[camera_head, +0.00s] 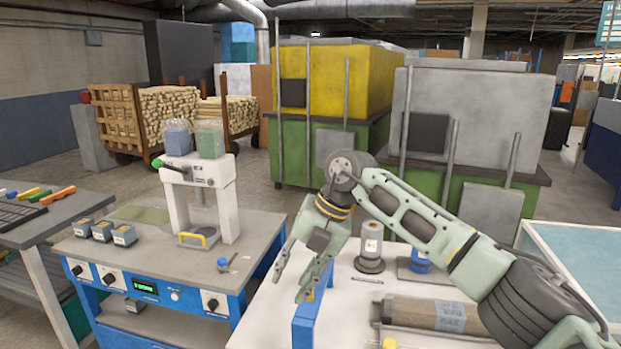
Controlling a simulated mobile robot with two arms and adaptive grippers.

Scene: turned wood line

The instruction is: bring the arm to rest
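My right arm comes in from the right and bends at a joint above the white table (262,318). Its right gripper (289,289) points down and to the left over the table's left part. Its two fingers are spread apart with nothing visible between them, so it is open and empty. The fingertips show just behind and above a blue upright piece (305,330); I cannot tell whether they touch it. My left gripper is not in view.
On the table, a white cylinder on a dark base (371,246), a blue round item (419,262) and a brown cylinder (430,313) lie near the arm. Left stands a blue bench (255,268) with a white press (228,205). Green-based machines (340,80) stand behind.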

